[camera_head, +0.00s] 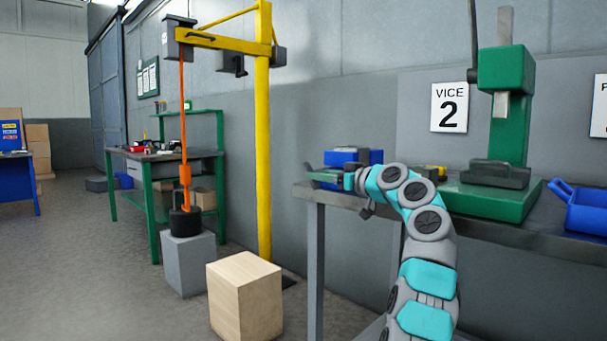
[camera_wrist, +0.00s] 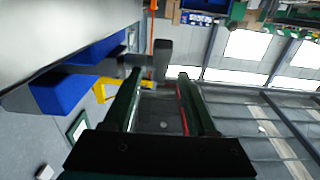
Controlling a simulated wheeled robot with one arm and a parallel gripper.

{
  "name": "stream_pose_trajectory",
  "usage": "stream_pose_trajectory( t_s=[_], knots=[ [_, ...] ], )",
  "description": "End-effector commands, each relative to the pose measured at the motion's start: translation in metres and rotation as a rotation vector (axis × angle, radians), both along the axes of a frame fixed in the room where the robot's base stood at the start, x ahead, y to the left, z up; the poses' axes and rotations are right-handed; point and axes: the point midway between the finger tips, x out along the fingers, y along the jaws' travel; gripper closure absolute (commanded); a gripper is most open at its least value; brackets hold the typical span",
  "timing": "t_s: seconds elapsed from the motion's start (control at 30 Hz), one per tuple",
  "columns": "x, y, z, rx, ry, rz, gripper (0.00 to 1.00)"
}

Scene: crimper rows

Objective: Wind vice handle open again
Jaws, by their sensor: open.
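The blue vice (camera_head: 347,156) sits at the left end of the grey bench, partly behind my arm. Its blue body (camera_wrist: 62,92) also shows at the left in the wrist view. A grey bar that looks like the vice handle (camera_wrist: 162,58) sticks out past the blue jaws, by my fingertips. My gripper (camera_wrist: 159,76) is open, its two dark green fingers apart on either side of the bar's lower end. Whether they touch it I cannot tell. In the head view my gripper (camera_head: 314,174) is small, in front of the vice, and the handle is hard to make out.
A yellow hoist post (camera_head: 263,140) stands left of the bench. A wooden block (camera_head: 245,295) is on the floor. Open floor lies further left.

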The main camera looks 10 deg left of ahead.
Motion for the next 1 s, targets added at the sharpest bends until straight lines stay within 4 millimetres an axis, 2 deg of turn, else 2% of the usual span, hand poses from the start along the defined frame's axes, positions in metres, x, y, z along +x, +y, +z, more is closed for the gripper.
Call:
stream_pose_trajectory(
  t_s=[0.3, 0.5, 0.93, 1.0],
  knots=[
    [0.027, 0.035, 0.003, -0.001, 0.004, 0.002, 0.43],
    [0.041, 0.051, 0.001, 0.000, 0.005, 0.002, 0.43],
    [0.045, 0.058, -0.001, 0.001, 0.003, 0.000, 0.43],
    [0.045, 0.058, -0.001, 0.001, 0.003, 0.000, 0.50]
  ],
)
